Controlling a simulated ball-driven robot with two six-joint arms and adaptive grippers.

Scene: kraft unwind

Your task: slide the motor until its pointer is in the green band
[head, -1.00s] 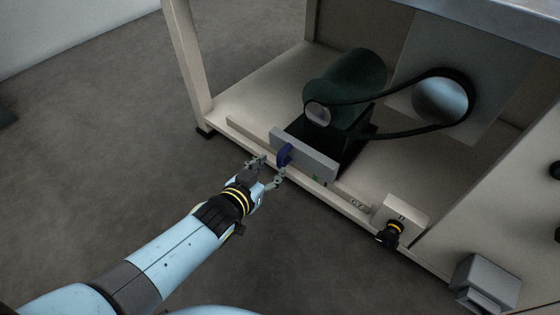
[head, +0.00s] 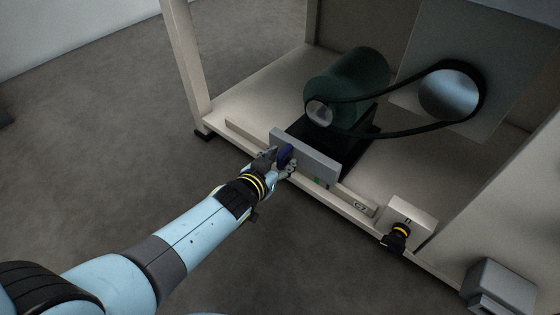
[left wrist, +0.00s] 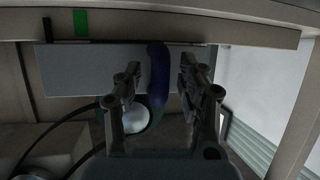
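The dark green motor (head: 347,82) sits on a black base inside the cabinet, with a grey plate (head: 312,158) at its front. A blue handle (head: 285,156) stands out from the plate and shows in the left wrist view (left wrist: 157,78). The green band (left wrist: 81,22) is on the front rail. A black mark (left wrist: 47,30), apparently the pointer, is beside it, apart from the green, on the left in the wrist view. My left gripper (head: 279,160) has its fingers (left wrist: 158,75) spread on either side of the handle, with small gaps visible. My right gripper is out of view.
A black belt (head: 415,131) loops from the motor to a silver pulley (head: 449,93). A box with a black and yellow knob (head: 399,233) stands at the front right. A cabinet post (head: 188,65) rises at left. The floor in front is clear.

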